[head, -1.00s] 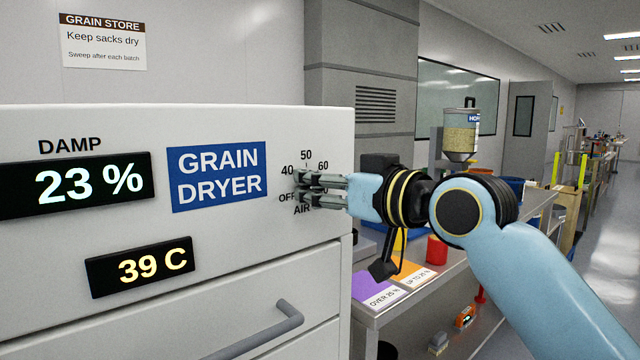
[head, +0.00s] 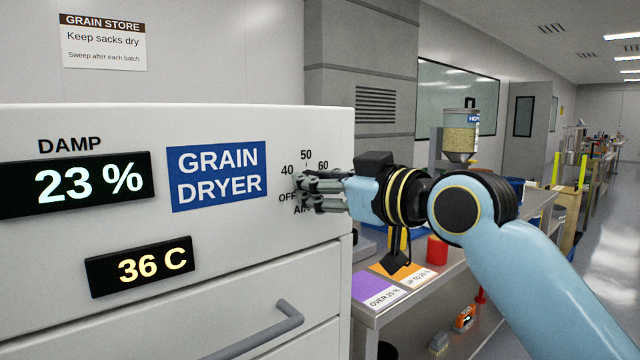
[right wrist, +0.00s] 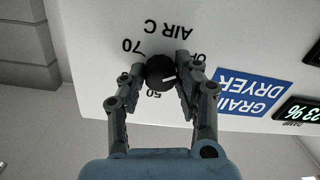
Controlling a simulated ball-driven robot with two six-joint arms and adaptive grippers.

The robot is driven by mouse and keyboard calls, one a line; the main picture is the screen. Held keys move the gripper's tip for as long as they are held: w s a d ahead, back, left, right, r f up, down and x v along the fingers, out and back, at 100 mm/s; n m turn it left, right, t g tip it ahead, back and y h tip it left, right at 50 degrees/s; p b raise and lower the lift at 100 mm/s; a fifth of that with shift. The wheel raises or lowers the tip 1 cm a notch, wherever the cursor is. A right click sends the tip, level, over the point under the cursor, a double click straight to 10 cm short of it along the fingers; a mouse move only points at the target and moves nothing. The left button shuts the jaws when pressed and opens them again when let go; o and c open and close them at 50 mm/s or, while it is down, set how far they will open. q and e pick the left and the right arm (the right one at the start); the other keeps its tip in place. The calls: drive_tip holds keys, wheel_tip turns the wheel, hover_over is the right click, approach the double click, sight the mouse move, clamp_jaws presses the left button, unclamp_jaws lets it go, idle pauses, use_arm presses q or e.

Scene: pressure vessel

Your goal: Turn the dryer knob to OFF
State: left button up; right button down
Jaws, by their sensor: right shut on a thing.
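The dryer knob (right wrist: 160,72) is a round dark knob on the white front of the grain dryer (head: 250,125). In the right wrist view, which is upside down, its white mark points right, toward the side with the partly covered OFF label (right wrist: 198,58). I cannot tell exactly which label it meets. My right gripper (head: 302,190) is shut on the knob, with a finger on each side of it in the right wrist view (right wrist: 160,66). In the head view the fingers hide the knob. My left gripper is out of view.
The dryer displays read 23 % (head: 75,184) and 36 C (head: 140,266). A grey drawer handle (head: 262,333) sticks out below. To the right, a bench holds purple and orange cards (head: 376,291), a red container (head: 437,250) and a grain hopper (head: 461,135).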

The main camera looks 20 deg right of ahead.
drive_tip(key=c, duration=0.9)
unclamp_jaws()
drive_tip(key=shift+c, duration=0.2)
drive_tip(key=shift+s, duration=0.1)
drive_tip(key=v, duration=0.7)
drive_tip(key=shift+s, duration=0.15)
drive_tip(key=shift+d, duration=0.1)
